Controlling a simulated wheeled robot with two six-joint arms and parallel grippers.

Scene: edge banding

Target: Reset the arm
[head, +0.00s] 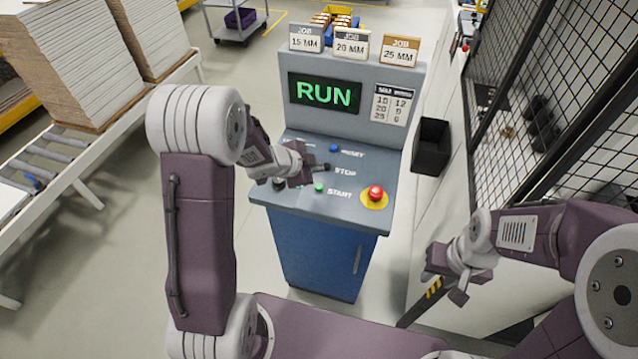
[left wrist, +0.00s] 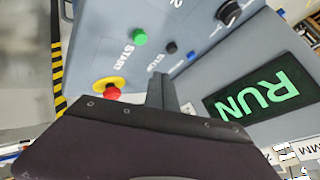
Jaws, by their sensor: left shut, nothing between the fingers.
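My left gripper (head: 318,168) is shut and empty above the sloped panel of the control console (head: 258,187). Its closed fingers also show in the left wrist view (left wrist: 164,92). The green START button (head: 319,188) is close to the gripper, and the blue button (head: 334,148) is behind it. A red mushroom button (head: 375,193) on a yellow base is to the right. In the left wrist view, a black button (left wrist: 171,47) sits by the STOP label. My right gripper (head: 447,279) is open and empty at the lower right, away from the console. I cannot tell whether the left fingertips touch the panel.
The console screen (head: 325,94) reads RUN in green. Several JOB cards (head: 351,46) stand on top. A black bin (head: 431,146) is to the console's right, with a mesh fence (head: 520,70) beyond. A roller conveyor (head: 90,140) with stacked boards is at the left.

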